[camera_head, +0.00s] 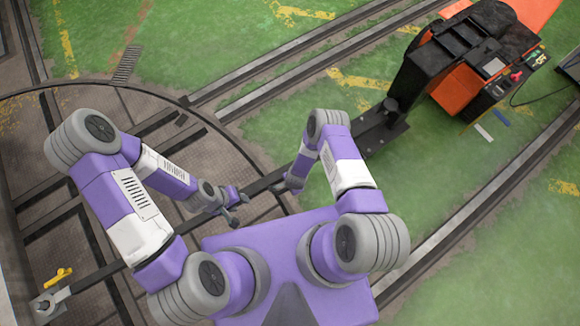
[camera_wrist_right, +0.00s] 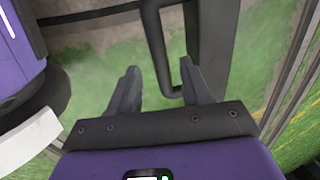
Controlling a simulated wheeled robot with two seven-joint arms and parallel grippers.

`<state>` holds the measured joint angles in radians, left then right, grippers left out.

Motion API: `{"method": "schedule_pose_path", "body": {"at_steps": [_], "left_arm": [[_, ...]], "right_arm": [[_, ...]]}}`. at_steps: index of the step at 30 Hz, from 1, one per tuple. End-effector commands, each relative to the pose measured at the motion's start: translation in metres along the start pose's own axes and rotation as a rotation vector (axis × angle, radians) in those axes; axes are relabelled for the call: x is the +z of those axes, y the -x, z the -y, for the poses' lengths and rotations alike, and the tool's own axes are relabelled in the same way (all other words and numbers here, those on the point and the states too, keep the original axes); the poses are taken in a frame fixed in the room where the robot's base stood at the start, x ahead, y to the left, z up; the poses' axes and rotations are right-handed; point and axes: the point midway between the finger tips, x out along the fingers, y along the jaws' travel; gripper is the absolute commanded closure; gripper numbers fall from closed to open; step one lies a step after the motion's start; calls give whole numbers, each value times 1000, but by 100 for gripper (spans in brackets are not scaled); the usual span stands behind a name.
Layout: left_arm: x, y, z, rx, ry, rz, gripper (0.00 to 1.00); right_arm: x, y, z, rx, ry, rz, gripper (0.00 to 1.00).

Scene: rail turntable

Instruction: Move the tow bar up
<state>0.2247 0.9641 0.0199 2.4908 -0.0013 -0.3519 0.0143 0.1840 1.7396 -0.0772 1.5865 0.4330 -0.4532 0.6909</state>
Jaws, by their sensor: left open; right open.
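The tow bar (camera_head: 110,271) is a long dark bar. It runs from a grey hooked end with a yellow lever (camera_head: 58,277) at lower left, under my arms, towards the orange and black vehicle (camera_head: 470,75) at upper right. My left gripper (camera_head: 238,209) is open and empty beside the bar's middle. My right gripper (camera_head: 290,185) is near the bar, to the right of the left one. In the right wrist view its fingers (camera_wrist_right: 160,90) are apart. A dark loop-shaped handle (camera_wrist_right: 157,45) reaches down between them; contact cannot be told.
Rails (camera_head: 290,70) cross the green ground at top, and another rail (camera_head: 475,215) runs at lower right. The round turntable deck (camera_head: 200,150) with dark beams lies at left. Green ground between the rails is mostly clear.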

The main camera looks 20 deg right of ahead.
Motion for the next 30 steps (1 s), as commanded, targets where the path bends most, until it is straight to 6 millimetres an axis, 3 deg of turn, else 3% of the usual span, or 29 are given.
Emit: {"method": "schedule_pose_path", "body": {"at_steps": [1, 7, 18, 27, 30], "left_arm": [[0, -8, 3, 0, 0, 0, 57], [-1, -18, 7, 0, 0, 0, 57], [-1, -19, 7, 0, 0, 0, 57], [-1, -19, 7, 0, 0, 0, 57], [-1, -19, 7, 0, 0, 0, 57]], "right_arm": [[0, -13, -1, -1, 2, -1, 52], [0, -36, 0, -1, 3, 0, 52], [0, -39, 0, 0, 3, 1, 52], [0, -39, 0, 0, 3, 1, 98], [0, -39, 0, 0, 3, 1, 100]]}}
